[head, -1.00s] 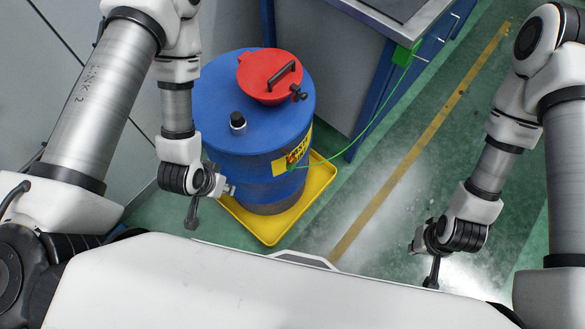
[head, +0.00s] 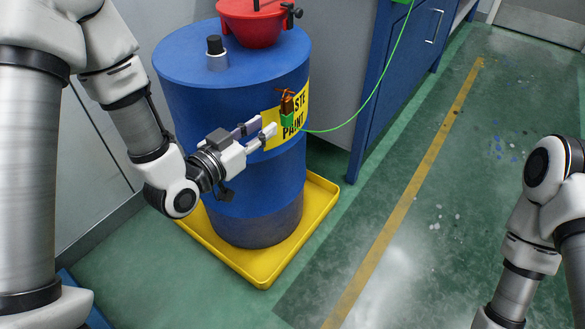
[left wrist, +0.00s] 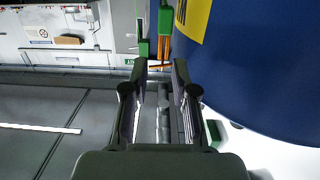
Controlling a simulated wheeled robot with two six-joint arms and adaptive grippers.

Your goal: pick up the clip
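The clip (head: 288,108) has copper-coloured jaws and a green body. It is at the yellow label on the side of the blue drum (head: 230,95), with a green wire running off to the right. My left gripper (head: 265,126) is open and empty in front of the drum, its fingertips just left of and below the clip. In the left wrist view the gripper (left wrist: 159,66) shows a gap between its fingers. The clip's orange and green parts (left wrist: 164,46) appear just beyond the fingertips. My right gripper is out of view.
The drum stands in a yellow tray (head: 325,208) and has a red funnel (head: 255,22) on top. The green wire (head: 372,92) rises to a blue cabinet (head: 405,75). The green floor to the right is clear.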

